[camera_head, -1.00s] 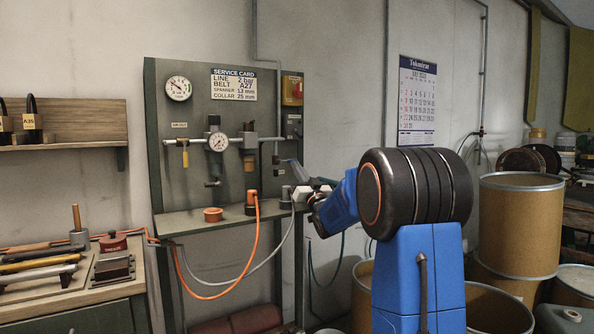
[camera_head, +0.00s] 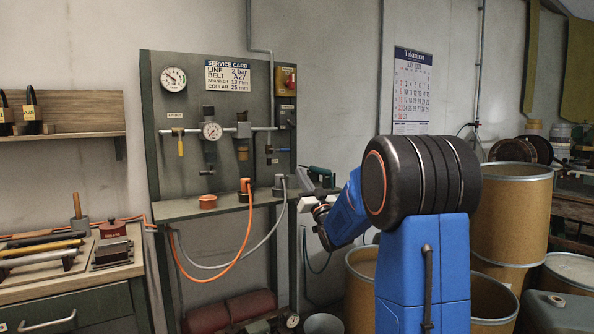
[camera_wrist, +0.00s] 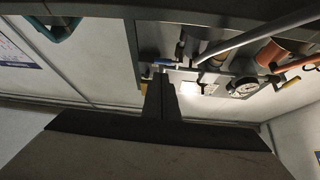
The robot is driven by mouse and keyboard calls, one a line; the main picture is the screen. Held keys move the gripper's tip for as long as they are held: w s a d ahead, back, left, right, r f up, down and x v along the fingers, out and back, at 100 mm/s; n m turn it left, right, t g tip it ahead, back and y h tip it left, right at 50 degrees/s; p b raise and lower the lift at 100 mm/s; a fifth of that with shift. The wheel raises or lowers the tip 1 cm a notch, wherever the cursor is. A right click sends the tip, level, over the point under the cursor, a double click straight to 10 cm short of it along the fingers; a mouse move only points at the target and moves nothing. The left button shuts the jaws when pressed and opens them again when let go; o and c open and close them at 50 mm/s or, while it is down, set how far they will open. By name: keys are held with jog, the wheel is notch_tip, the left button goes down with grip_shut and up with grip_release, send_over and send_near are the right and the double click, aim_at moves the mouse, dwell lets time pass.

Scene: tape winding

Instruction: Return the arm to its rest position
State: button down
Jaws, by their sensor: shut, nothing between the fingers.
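My arm, with a large dark shoulder drum and blue links, fills the right of the head view, bent toward the panel. My gripper (camera_head: 303,180) is small at its far end, in front of the panel's right edge. In the wrist view, the two dark fingers of my gripper (camera_wrist: 160,85) lie together at the middle, with nothing between them. The upright service panel (camera_head: 150,120) shows beyond them, with a gauge (camera_wrist: 243,88) and hoses at the upper right. The gripper appears apart from the panel, but the exact gap cannot be told.
A workbench with tools (camera_head: 62,285) stands at the left. An orange hose (camera_head: 238,258) and a grey hose hang below the panel's shelf (camera_head: 180,212). A teal item (camera_head: 321,177) is close beside the gripper. Brown drums (camera_head: 512,215) crowd the right. A calendar (camera_head: 412,92) hangs behind.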

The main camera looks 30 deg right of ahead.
jog(key=v, duration=0.3)
jog(key=shift+s+f, duration=0.2)
jog(key=shift+s, duration=0.1)
jog(key=shift+a, duration=0.1)
jog(key=s+a+f+m+g+h, duration=0.1)
jog(key=s+a+f+g, duration=0.4)
jog(key=s+a, duration=0.15)
jog(key=s+a+f+g+h, duration=0.1)
jog(key=s+a+f+g, duration=0.45)
jog(key=s, duration=0.25)
jog(key=s+a+f+g, duration=0.3)
jog(key=s+f, duration=0.2)
jog(key=s, duration=0.5)
jog(key=s+a+f+n+g+y, duration=0.1)
jog(key=s+a+f+g, duration=0.2)
jog(key=s, duration=0.7)
jog(key=s+a+f+n+g+y, duration=0.1)
jog(key=s+a+f+g, duration=0.2)
jog(key=s+f, duration=0.4)
jog(key=s, duration=0.3)
jog(key=shift+s+a+f, duration=0.25)
jog(key=shift+s+a, duration=0.15)
jog(key=shift+w+r+g, duration=0.1)
jog(key=shift+w+g, duration=0.05)
jog(key=shift+g, duration=0.1)
